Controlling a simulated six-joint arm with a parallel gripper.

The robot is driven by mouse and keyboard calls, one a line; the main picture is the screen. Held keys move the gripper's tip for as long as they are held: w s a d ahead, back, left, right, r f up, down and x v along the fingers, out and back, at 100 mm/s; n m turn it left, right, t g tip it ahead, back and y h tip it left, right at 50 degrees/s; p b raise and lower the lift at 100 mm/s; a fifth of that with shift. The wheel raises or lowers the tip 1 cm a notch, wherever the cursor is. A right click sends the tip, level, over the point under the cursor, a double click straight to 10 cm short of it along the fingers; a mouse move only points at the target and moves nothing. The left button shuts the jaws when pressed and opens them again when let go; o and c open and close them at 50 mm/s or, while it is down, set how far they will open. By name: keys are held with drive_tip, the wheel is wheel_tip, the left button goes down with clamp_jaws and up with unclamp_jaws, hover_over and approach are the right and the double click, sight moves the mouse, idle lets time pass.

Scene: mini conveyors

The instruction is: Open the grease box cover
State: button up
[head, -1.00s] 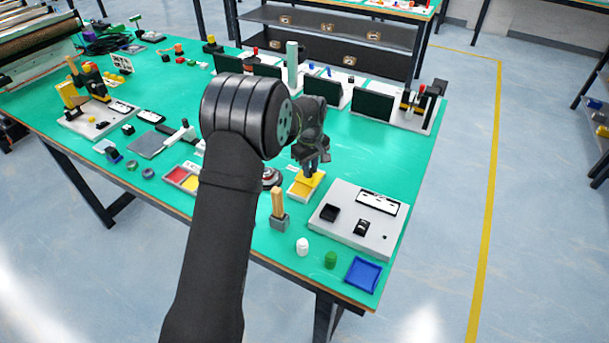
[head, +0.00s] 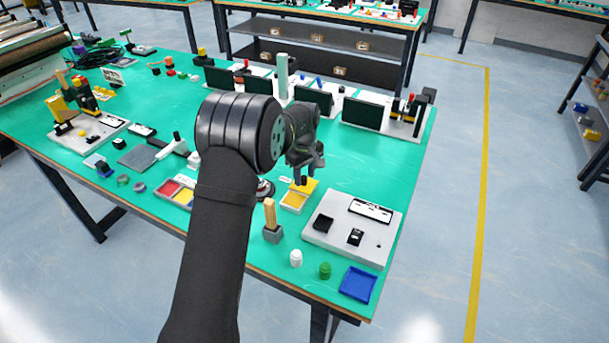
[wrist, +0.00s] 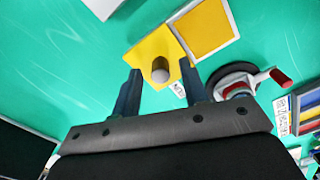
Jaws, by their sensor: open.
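The grease box (head: 293,201) is a small box with a pale rim and yellow inside, on the green table in the head view. Its yellow cover (head: 311,185) lies folded back on the far side, so the inside shows. In the wrist view the open box (wrist: 204,28) is at top right and the cover (wrist: 150,45) beside it, with a round grey knob (wrist: 160,70) on top. My gripper (head: 307,177) is open above the cover. In the wrist view its fingertips (wrist: 160,68) appear on either side of the knob, apart from it.
A grey panel (head: 323,245) stands right of the box, with a wooden-handled tool (head: 270,218) in front. A round device with a red handle (wrist: 238,82) is close to the box. Black screens (head: 362,113) line the back. Bare green table lies behind the cover.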

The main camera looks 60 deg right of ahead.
sight(304, 177)
wheel_tip(304, 177, up, 17)
idle(0.4)
drive_tip(key=shift+f, duration=0.2)
wheel_tip(304, 177, down, 17)
drive_tip(key=shift+f, duration=0.15)
idle(0.4)
wheel_tip(304, 177, up, 16)
drive_tip(key=shift+r, duration=0.2)
idle(0.8)
drive_tip(key=shift+r, duration=0.15)
drive_tip(key=shift+f, duration=8.4)
drive_tip(key=shift+a+r, duration=0.1)
drive_tip(key=shift+a, duration=0.2)
drive_tip(key=shift+o, duration=0.4)
